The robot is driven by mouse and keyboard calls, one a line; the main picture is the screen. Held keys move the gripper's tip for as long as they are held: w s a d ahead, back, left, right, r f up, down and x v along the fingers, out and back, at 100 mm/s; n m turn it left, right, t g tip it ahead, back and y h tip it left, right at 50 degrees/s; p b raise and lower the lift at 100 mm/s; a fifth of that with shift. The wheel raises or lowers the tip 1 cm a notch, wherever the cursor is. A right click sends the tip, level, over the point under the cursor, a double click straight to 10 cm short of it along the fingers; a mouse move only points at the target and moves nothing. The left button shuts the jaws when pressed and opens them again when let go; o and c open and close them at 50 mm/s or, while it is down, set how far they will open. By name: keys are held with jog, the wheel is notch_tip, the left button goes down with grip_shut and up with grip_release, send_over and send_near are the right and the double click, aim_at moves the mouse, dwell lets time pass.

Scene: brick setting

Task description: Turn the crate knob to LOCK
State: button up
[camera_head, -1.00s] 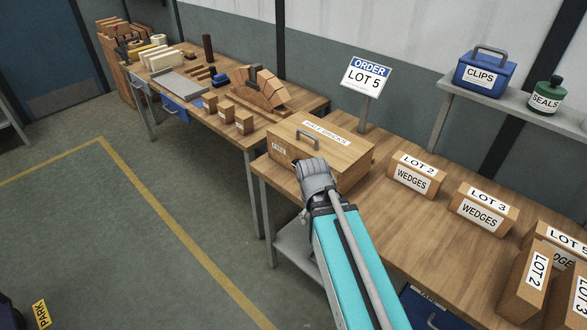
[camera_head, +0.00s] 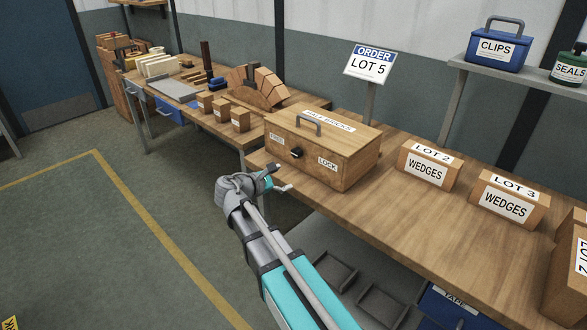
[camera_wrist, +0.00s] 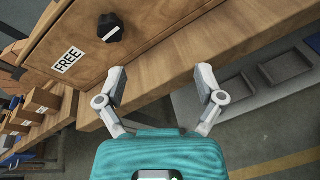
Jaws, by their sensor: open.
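The wooden crate (camera_head: 338,160) stands on the bench, labelled HALF BRICKS on its lid, with a grey handle on top. Its front bears a FREE label at left, a LOCK label at right and a black knob (camera_head: 296,153) between them, closer to FREE. The knob also shows in the wrist view (camera_wrist: 110,27), beside the FREE label (camera_wrist: 68,60); the LOCK label is out of that view. My gripper (camera_head: 282,178) is in front of the crate, a little below the knob. In the wrist view its fingers (camera_wrist: 160,80) are spread and empty, apart from the knob.
Boxes of wedges marked LOT 2 (camera_head: 429,164) and LOT 3 (camera_head: 507,199) stand right of the crate. An ORDER LOT 5 sign (camera_head: 370,64) stands behind it. Small blocks and a brick arch (camera_head: 258,88) are on the left bench. Floor in front is clear.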

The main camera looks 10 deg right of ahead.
aim_at(294, 154)
jog(key=a+n+t, duration=0.1)
jog(key=w+a+n+t+h+b, duration=0.1)
jog(key=a, duration=0.1)
jog(key=w+a+r+n+b, duration=0.1)
jog(key=a+n, duration=0.1)
jog(key=shift+w+a+t+h, duration=0.1)
jog(key=shift+w+t+h, duration=0.05)
jog(key=shift+t+h, duration=0.2)
jog(key=x, duration=1.4)
jog(key=shift+f, duration=0.15)
jog(key=shift+a, duration=0.1)
jog(key=c, duration=1.1)
